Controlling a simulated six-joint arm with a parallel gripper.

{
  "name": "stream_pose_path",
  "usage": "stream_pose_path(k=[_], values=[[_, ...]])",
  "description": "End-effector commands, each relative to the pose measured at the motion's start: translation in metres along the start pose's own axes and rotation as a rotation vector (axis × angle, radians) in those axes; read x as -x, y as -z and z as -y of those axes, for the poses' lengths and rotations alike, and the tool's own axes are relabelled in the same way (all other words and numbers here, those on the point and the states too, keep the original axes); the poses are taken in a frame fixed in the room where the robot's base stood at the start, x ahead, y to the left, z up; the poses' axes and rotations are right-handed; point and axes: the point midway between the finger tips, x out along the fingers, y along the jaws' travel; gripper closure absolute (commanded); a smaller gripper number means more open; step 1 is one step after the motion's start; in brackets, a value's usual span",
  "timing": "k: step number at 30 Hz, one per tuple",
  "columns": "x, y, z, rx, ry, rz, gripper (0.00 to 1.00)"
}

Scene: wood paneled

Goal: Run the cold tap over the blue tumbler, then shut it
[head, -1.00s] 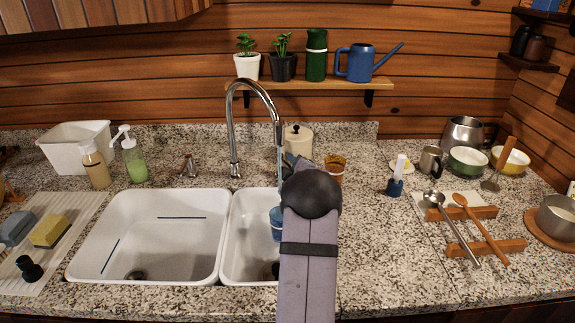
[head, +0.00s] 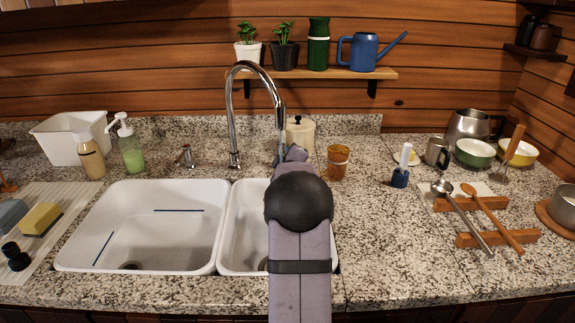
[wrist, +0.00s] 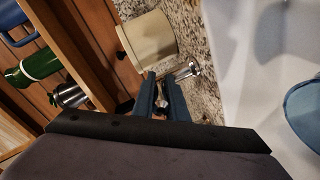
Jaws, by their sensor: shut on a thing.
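The blue tumbler (wrist: 305,112) stands in the white right basin (wrist: 255,75), cut off by the right edge of the wrist view. My arm hides it in the head view. The chrome faucet (head: 232,110) arches over the right basin. My gripper (head: 290,153) is behind the spout's lower end, at the back of the basin. In the wrist view its fingers (wrist: 161,92) are closed around a small chrome tap handle (wrist: 185,72). Whether water still runs cannot be told, as my arm covers the space below the spout.
A cream lidded jar (head: 300,134) stands close behind my gripper, with an amber cup (head: 338,162) to its right. Another chrome tap handle (head: 185,156) is left of the faucet. A spoon rest (head: 470,203) with utensils lies right. The counter between is mostly clear.

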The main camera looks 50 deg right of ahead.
Motion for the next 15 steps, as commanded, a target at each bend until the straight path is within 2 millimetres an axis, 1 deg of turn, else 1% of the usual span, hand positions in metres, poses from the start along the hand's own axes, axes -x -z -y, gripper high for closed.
stream_pose_path(k=[3, 8, 15], values=[[0.0, 0.002, -0.004, -0.016, -0.036, 0.02, 1.0], [0.001, 0.006, -0.005, -0.029, -0.057, 0.053, 1.0], [0.002, 0.018, -0.005, -0.052, -0.086, 0.108, 1.0]])
